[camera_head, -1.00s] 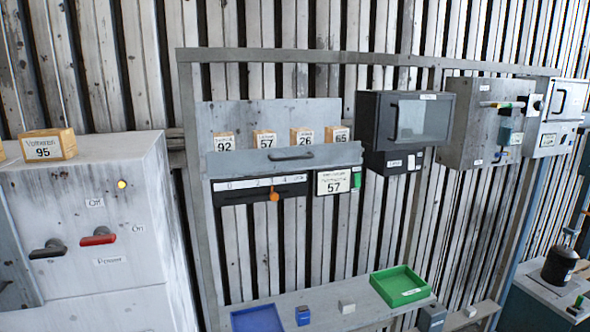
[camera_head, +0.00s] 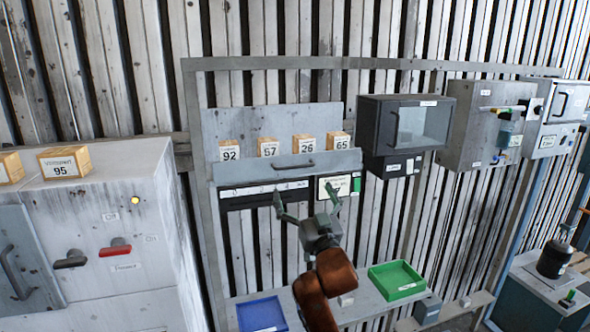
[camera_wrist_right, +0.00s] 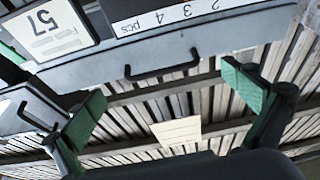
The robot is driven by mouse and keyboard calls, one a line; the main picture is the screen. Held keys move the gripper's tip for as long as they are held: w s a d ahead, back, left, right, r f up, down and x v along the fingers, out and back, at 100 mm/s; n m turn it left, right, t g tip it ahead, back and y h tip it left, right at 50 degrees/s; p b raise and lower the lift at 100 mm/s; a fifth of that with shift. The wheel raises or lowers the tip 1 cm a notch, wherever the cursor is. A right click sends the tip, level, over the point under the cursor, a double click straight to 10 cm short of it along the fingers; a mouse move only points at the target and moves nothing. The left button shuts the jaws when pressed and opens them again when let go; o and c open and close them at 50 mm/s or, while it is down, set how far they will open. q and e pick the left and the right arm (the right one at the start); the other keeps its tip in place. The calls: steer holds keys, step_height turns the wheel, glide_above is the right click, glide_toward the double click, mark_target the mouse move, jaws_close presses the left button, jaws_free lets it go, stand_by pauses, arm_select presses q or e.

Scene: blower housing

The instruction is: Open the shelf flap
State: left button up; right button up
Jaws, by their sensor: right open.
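The shelf flap (camera_head: 250,170) is a long grey panel with a dark bar handle (camera_head: 293,167), in front of a row of numbered boxes. It also shows in the right wrist view as a grey panel (camera_wrist_right: 215,45) with its handle (camera_wrist_right: 160,72), the picture turned over. My right gripper (camera_head: 307,202) is open and empty, its fingers pointing up just below the flap. In the right wrist view the green-padded fingers (camera_wrist_right: 167,102) stand wide apart, with the handle between and beyond them, untouched. My left gripper is out of view.
Small boxes (camera_head: 268,147) stand behind the flap. A label strip and a 57 sign (camera_head: 335,186) sit below it. A dark glass-fronted cabinet (camera_head: 405,125) hangs close on the right. A green tray (camera_head: 397,279) and a blue tray (camera_head: 262,315) lie on the lower shelf.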

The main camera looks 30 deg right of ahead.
mark_target(295, 167)
steer(key=shift+s+r+p+x, duration=0.1)
steer(key=shift+r+p+x, duration=0.25)
steer(key=shift+x, duration=1)
steer(key=shift+s+r+p+x, duration=0.15)
steer(key=shift+p+x, duration=0.25)
steer(key=shift+x, duration=0.95)
steer(key=shift+s+r+p+x, duration=0.1)
steer(key=shift+r+p+x, duration=0.25)
steer(key=shift+x, duration=1)
steer(key=shift+f, duration=0.1)
steer(key=shift+c, duration=0.3)
steer(key=c, duration=1.3)
steer(key=shift+o, duration=0.2)
